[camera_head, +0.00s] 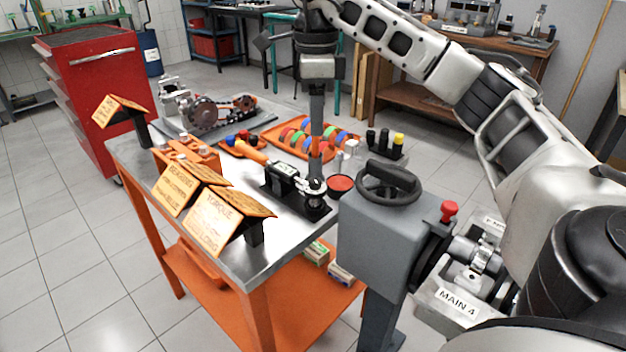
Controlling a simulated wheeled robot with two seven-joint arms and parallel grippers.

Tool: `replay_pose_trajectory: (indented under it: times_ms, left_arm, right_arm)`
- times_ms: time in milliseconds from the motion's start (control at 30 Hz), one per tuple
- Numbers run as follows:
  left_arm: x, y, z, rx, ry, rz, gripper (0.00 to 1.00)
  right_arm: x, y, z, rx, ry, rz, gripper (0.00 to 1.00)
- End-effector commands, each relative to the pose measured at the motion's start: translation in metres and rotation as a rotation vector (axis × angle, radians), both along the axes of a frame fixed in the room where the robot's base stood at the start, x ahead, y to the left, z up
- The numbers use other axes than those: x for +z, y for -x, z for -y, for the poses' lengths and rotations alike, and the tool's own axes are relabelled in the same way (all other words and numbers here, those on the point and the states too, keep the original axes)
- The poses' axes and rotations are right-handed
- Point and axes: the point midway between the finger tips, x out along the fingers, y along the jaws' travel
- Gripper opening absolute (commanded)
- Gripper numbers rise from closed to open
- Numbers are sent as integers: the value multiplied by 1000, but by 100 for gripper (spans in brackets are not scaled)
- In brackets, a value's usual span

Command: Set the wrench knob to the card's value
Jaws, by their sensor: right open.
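The torque wrench (282,172) lies on a black stand (300,207) on the metal-topped bench, its orange handle pointing to the back left. A round silver part (315,186), which looks like its knob, is at the near right end. My right gripper (316,158) points straight down just above this end, open. Its fingers are seen edge-on, and I cannot tell whether they touch the wrench. A tilted orange card headed TORQUE (216,222) stands at the bench's front; its value is too small to read surely. My left gripper is out of view.
Another card (176,190) stands beside the torque card. An orange tray of coloured rings (290,151), black holders with a yellow cap (398,139), and engine parts (203,112) crowd the bench's back. A grey stand with a black handwheel (388,190) is close on the right.

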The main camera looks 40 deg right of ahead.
Motion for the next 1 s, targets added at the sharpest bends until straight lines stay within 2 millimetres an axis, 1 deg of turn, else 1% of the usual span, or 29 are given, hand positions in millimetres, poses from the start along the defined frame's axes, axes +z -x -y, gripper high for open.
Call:
replay_pose_trajectory:
  times_ms: [33, 100, 167, 300, 500, 600, 700, 1000]
  left_arm:
    - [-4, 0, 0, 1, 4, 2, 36]
    - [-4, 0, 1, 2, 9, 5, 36]
    - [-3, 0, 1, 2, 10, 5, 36]
    - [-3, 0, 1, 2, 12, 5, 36]
    - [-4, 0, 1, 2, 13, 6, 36]
    - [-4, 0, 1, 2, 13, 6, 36]
    - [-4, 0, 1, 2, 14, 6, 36]
    - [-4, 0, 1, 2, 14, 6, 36]
  right_arm:
    - [-16, 1, 0, 0, 0, -6, 44]
    - [-30, 1, 0, 1, 0, -5, 44]
    - [-42, 1, 0, 1, 0, -6, 44]
    - [-72, 1, 0, 1, 0, -4, 44]
    - [-106, 1, 0, 2, -1, -3, 44]
    - [-117, 0, -1, 2, -2, -1, 44]
    - [-123, 0, -1, 3, -2, -1, 44]
    - [-126, 0, -1, 3, -2, 1, 44]
